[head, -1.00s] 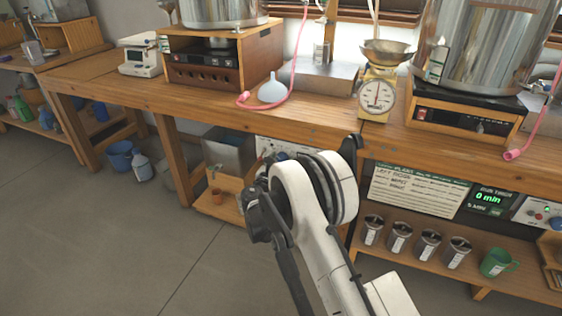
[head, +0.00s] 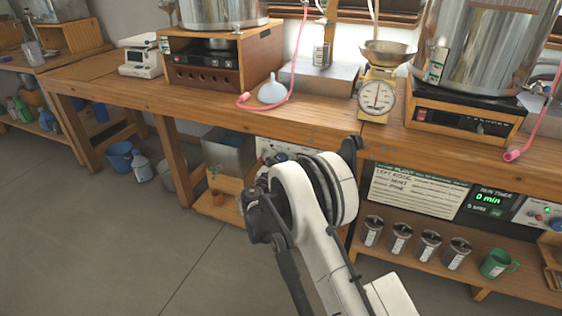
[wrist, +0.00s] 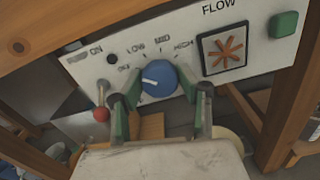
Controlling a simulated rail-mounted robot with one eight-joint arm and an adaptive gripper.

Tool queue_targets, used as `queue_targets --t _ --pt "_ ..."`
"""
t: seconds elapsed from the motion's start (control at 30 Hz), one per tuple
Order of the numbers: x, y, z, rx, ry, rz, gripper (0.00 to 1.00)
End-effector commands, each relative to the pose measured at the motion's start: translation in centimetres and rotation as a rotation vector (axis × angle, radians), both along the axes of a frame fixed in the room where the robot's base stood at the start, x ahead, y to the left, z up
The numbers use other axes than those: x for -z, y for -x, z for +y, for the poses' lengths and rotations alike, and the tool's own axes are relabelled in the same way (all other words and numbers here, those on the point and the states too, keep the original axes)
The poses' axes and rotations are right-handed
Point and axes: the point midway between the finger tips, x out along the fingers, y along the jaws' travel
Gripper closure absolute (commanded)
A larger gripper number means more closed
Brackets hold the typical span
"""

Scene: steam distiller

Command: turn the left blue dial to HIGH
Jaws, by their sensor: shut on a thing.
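The blue dial (wrist: 157,79) is in the middle of the wrist view, on a white control panel (wrist: 90,68). Its white mark points left, on the OFF side of the scale. The labels OFF, LOW, MID and HIGH run over it from left to right. My gripper (wrist: 158,94) has one green-padded finger on each side of the dial and is shut on it. In the head view the panel (head: 283,148) shows under the bench, mostly hidden behind my arm, and the dial and fingertips are hidden.
A red-tipped PUMP ON switch (wrist: 101,113) sits close to the left finger. A FLOW indicator (wrist: 224,50) and a green button (wrist: 284,24) are at the right. Wooden posts (wrist: 293,95) and the bench edge (head: 215,108) frame the panel.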

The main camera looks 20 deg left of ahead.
Motion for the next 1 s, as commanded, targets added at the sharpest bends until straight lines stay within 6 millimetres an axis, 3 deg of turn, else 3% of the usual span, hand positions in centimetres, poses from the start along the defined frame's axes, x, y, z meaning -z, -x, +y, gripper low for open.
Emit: queue_targets --t 1.0 --pt "0.04 0.01 0.02 0.000 -0.952 -0.035 0.92"
